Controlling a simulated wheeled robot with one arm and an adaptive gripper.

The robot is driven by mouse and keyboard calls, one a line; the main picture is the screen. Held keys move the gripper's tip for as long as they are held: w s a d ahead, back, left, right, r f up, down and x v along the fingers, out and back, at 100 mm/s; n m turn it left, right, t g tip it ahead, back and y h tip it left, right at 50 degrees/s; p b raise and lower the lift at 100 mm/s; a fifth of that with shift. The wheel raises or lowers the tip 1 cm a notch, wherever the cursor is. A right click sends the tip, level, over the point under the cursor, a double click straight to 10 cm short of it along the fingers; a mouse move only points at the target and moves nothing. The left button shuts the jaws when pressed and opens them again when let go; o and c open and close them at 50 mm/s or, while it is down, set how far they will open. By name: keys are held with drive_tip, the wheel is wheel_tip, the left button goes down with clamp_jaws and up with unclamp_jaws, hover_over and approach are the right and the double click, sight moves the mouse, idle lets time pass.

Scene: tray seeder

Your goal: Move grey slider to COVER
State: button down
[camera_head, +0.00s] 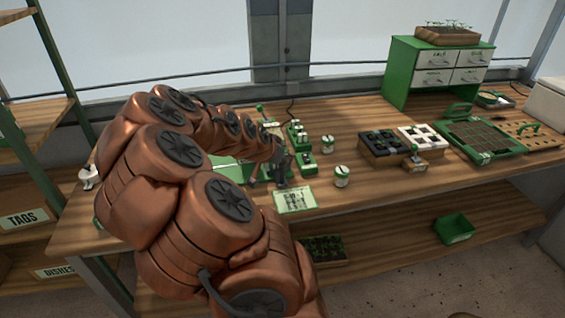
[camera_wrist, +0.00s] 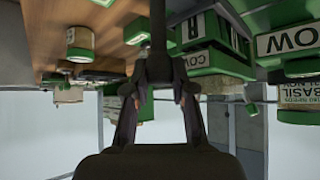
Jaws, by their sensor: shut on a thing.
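My gripper (camera_head: 282,168) is low over the middle of the bench, beside a group of small green control boxes. In the wrist view my gripper (camera_wrist: 158,88) is closed around the lower end of a dark grey upright piece, which looks like the grey slider (camera_wrist: 158,35). Its base and track are out of view or hidden, so its position along the track cannot be told. No label reading COVER is legible. In the head view my gripper and arm hide the slider.
Green boxes with knobs (camera_head: 298,136) stand just behind my gripper, and white-and-green jars (camera_head: 342,176) to its right. A printed card (camera_head: 294,200) lies at the front edge. Farther right are a seed-tray block (camera_head: 380,160), a green tray (camera_head: 515,148) and a drawer cabinet (camera_head: 398,75).

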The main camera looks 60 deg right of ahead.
drive_tip(key=shift+s+d+r, duration=0.1)
drive_tip(key=c, duration=1)
unclamp_jaws()
drive_tip(key=shift+s+d, duration=0.1)
drive_tip(key=shift+o, duration=0.2)
drive_tip(key=v, duration=1.2)
